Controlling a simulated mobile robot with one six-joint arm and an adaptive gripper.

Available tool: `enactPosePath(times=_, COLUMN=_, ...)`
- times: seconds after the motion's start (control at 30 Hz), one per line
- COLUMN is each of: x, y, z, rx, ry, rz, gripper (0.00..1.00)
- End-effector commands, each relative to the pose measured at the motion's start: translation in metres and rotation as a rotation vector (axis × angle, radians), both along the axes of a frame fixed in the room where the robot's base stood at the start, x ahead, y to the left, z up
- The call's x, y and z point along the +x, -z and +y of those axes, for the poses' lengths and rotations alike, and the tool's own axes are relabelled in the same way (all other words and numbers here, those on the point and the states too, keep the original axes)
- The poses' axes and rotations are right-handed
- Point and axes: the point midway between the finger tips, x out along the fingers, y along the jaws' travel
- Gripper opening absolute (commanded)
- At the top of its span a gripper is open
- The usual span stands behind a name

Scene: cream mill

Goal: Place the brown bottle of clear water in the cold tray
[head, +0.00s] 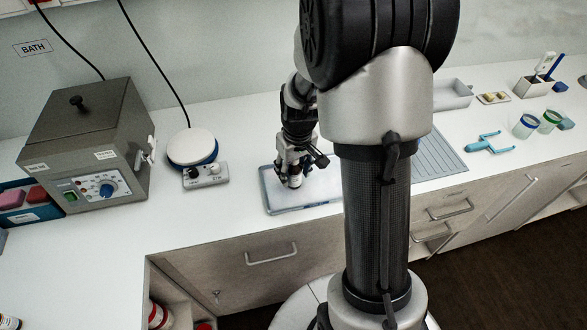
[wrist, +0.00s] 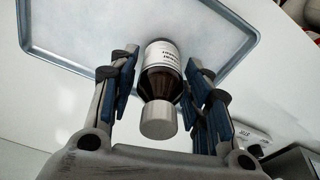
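The brown bottle (wrist: 162,78) has a white cap and a white label. In the wrist view it appears to stand in the shallow tray (wrist: 75,66), which has a blue-grey rim and a pale, frosty floor. My gripper (wrist: 158,72) is around the bottle, one set of fingers on each side, with narrow gaps between fingers and glass. In the head view my gripper (head: 293,183) is low over the left part of the tray (head: 268,196). The bottle is mostly hidden there, and my arm covers the tray's right part.
A grey bath box (head: 85,140) stands at the left. A round white-topped device (head: 192,146) and a small grey control box (head: 205,175) stand left of the tray. A ribbed drainboard (head: 437,155), a blue tool (head: 483,143) and cups (head: 524,125) are at the right.

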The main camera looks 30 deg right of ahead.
Motion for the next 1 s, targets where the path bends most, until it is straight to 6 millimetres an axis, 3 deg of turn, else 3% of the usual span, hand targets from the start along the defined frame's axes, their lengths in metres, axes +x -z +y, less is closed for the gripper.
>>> enactPosePath(times=0.47, x=0.0, y=-0.004, z=0.0, rx=0.0, ry=0.0, rz=0.0, gripper=0.54)
enactPosePath(times=0.57, x=0.0, y=-0.016, z=0.0, rx=-0.001, ry=0.0, rz=-0.003, gripper=0.54)
enactPosePath(times=1.0, x=-0.011, y=-0.105, z=0.0, rx=-0.001, ry=0.0, rz=-0.003, gripper=0.54)
